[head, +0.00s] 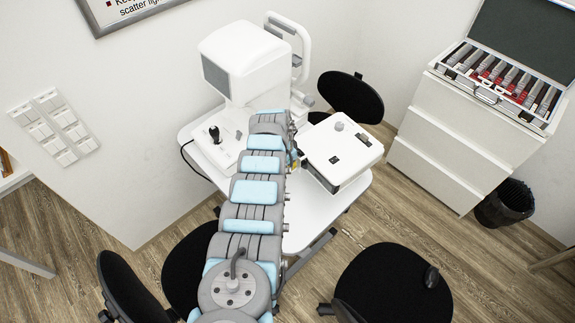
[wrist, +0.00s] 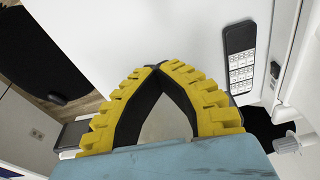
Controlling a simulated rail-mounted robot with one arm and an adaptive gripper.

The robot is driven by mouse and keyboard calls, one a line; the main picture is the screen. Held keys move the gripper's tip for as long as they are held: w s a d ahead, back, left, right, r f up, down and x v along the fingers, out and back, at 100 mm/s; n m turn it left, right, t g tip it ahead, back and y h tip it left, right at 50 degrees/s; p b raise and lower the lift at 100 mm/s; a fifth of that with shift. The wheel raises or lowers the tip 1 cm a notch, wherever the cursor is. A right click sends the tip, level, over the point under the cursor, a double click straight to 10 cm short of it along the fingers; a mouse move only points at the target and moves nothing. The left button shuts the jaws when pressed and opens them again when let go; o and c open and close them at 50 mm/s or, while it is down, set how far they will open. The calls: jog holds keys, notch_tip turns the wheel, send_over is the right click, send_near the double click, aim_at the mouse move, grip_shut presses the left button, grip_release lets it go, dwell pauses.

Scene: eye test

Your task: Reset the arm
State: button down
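My arm (head: 253,190), grey with light blue pads, stretches from the bottom of the head view over the white instrument table. Its far end is between the large eye-test machine (head: 245,62) and a smaller white device (head: 342,152). My gripper (wrist: 156,68) shows in the wrist view with two yellow ribbed fingers. Their tips meet and nothing shows between them. In the head view the gripper is mostly hidden by the arm; only a bit of yellow shows beside the smaller device. I cannot tell whether it touches that device.
The white table (head: 310,232) carries both devices and a joystick (head: 214,134). Black chairs (head: 393,285) stand around it. A white drawer cabinet (head: 455,135) with an open lens case (head: 500,80) stands at the right, beside a black bin (head: 505,204).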

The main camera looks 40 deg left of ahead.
jog(key=c, duration=1.3)
grip_release()
jog(key=shift+r, duration=0.1)
notch_tip(320, 180, up, 12)
jog(key=s, duration=0.1)
jog(key=shift+s+a, duration=0.15)
jog(key=shift+s, duration=0.2)
